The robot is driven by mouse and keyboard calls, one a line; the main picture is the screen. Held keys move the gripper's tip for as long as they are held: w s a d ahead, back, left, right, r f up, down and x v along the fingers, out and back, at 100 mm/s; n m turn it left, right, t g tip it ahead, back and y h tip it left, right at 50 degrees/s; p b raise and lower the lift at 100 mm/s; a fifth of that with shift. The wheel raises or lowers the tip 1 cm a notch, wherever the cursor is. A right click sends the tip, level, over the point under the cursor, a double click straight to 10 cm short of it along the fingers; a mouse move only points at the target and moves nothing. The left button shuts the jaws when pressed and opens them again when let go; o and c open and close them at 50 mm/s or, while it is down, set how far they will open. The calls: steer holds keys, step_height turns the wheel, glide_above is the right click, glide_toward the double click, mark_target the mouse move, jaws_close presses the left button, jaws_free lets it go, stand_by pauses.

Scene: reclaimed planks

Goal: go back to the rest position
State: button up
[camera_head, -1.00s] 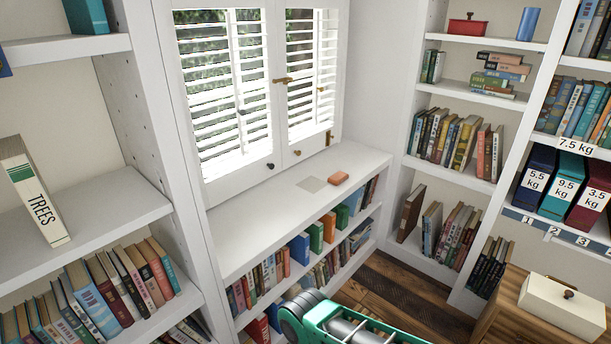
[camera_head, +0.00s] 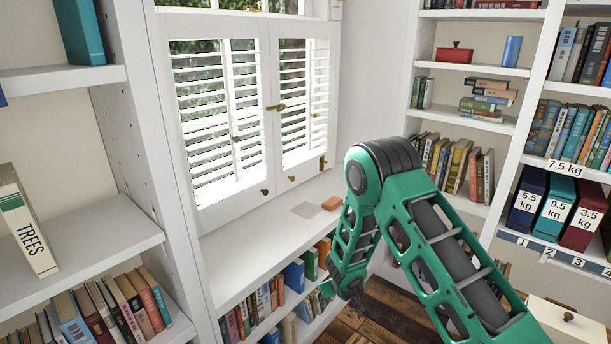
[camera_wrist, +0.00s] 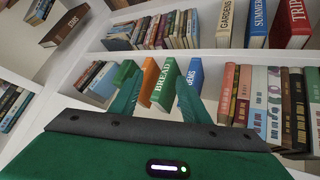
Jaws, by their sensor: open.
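My arm is green and rises in the head view with its elbow in front of the shelves. My gripper (camera_head: 342,290) hangs low in front of the shelf under the window, partly hidden by its own links. In the wrist view my gripper (camera_wrist: 158,95) shows two green fingers spread apart with nothing held between them. An orange book (camera_wrist: 149,80) and a green book (camera_wrist: 166,84) labelled BREAD appear between the fingers, standing on a shelf behind them.
The low window shelf (camera_head: 265,238) has a mostly bare top with an orange block (camera_head: 331,203) and a flat grey square (camera_head: 305,210). Bookcases stand left and right. A cream lidded box (camera_head: 565,322) sits at lower right. Wooden floor (camera_head: 385,315) shows below.

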steer(key=s+d+r+m+g+h, duration=0.2)
steer(key=s+d+r+m+h, duration=0.1)
steer(key=d+r, duration=1.25)
steer(key=s+d+r+m+g, duration=0.2)
steer(key=s+d+r+m, duration=0.1)
steer(key=s+d+r, duration=0.7)
steer(key=s+d+r+m+g, duration=0.2)
steer(key=s+d+r, duration=0.25)
steer(key=s, duration=0.55)
steer(key=s+r+m+g+y, duration=0.1)
steer(key=s+r, duration=0.2)
steer(key=s, duration=1)
steer(key=s+r+m+g+y, duration=0.1)
steer(key=s+r+m+g, duration=0.1)
steer(key=s, duration=1.1)
steer(key=shift+s+d+r+y, duration=0.3)
steer(key=shift+d+r, duration=0.05)
steer(key=shift+r, duration=0.15)
